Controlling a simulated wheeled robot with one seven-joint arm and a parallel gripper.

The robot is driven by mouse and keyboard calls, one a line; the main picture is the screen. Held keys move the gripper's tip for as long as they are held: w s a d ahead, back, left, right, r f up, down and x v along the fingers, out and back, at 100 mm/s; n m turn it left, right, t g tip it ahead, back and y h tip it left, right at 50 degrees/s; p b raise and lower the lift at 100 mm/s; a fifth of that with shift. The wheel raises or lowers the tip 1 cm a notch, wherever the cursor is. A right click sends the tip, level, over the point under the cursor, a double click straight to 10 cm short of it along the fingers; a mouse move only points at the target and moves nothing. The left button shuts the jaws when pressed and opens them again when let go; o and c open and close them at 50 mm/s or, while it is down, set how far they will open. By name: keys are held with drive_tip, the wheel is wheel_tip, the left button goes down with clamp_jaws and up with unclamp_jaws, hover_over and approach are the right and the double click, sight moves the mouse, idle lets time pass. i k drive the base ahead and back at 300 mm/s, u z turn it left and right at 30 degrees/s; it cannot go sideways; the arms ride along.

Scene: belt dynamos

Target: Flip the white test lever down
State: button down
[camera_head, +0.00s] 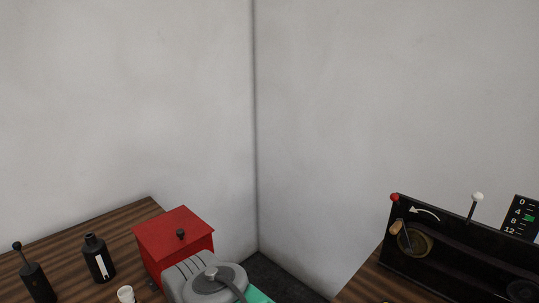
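The white test lever (477,197) has a white ball on a thin dark stem. It stands up above the top edge of a black panel (462,240) at the right, leaning slightly right. A second stem with a red ball (394,197) rises at the panel's left end. My gripper is not in view, so nothing is seen touching the lever.
The panel carries a crank wheel (414,241) with a white arrow above; a scale (522,218) stands behind. The left wooden table (75,243) holds a red box (175,238), dark bottle (99,259) and grey ribbed housing (180,280). Plain walls meet behind.

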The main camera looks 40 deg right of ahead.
sight(477, 197)
drive_tip(key=z, duration=2.3)
drive_tip(key=k, duration=0.65)
drive_tip(key=u, duration=0.75)
drive_tip(key=i, duration=1.4)
drive_tip(key=z, duration=0.75)
